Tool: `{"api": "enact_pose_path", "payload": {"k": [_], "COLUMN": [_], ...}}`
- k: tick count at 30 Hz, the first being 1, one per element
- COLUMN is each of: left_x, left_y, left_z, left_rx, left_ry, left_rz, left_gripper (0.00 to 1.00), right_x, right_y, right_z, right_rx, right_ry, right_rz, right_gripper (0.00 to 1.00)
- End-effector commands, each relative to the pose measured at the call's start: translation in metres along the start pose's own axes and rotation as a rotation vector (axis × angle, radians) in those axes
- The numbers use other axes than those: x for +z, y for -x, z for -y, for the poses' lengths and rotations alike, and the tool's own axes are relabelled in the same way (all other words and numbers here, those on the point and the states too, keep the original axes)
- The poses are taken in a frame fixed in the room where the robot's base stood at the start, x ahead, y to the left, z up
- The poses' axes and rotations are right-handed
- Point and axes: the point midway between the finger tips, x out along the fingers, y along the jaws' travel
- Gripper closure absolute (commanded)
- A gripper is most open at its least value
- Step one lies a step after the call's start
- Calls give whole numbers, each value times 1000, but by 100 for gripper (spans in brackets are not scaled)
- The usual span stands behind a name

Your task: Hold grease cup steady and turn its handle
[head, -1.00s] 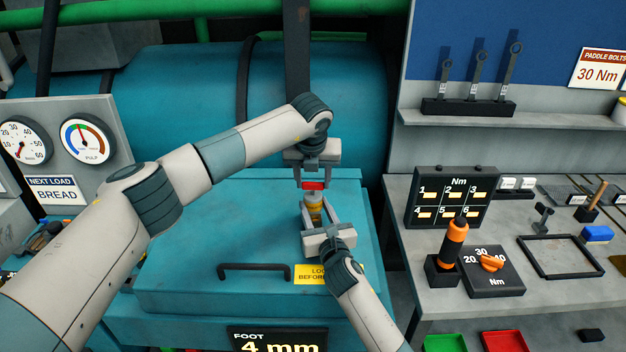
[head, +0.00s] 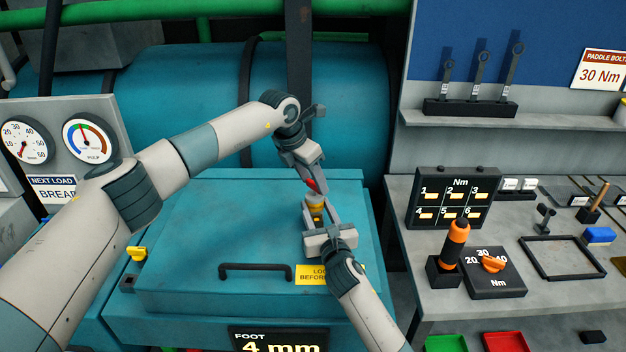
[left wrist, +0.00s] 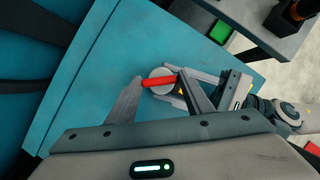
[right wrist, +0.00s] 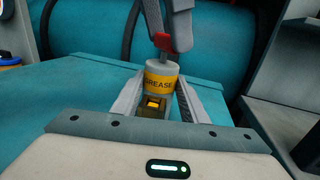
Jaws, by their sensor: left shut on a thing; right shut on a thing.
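The grease cup (right wrist: 162,83), grey with a yellow label reading GREASE, stands upright on the teal lid. It also shows in the head view (head: 315,203). My right gripper (head: 318,215) is shut on the cup body from the front, one finger on each side, as the right wrist view shows. The red handle (left wrist: 159,82) sits on top of the cup. My left gripper (left wrist: 157,88) is shut on the handle from above, one finger near each end. In the head view the left gripper hides part of the handle and is tilted.
The teal lid (head: 190,230) has a black bar handle (head: 255,268) and a yellow label (head: 312,275) near the arms. A grey bench (head: 400,215) at right holds an orange-handled tool (head: 455,240) and a torque dial (head: 492,270).

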Motion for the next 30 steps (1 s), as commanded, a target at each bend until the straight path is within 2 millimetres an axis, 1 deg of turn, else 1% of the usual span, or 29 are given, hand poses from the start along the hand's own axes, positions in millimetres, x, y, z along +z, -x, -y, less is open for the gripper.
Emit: {"api": "enact_pose_path", "payload": {"k": [15, 24, 30], "left_x": [1, 2, 2], "left_y": [-1, -1, -1], "left_z": [-4, -5, -6], "left_rx": [-181, -248, -275], "left_ry": [-433, -601, -668], "left_rz": [-2, -3, -3], "left_gripper": [76, 76, 76], "right_x": [-1, -1, -1], "right_y": [0, 0, 0], "right_z": [0, 0, 0], "right_rx": [-1, -1, -1], "right_ry": [0, 1, 1], "right_rz": [-1, -1, -1], "right_gripper": [94, 94, 94]}}
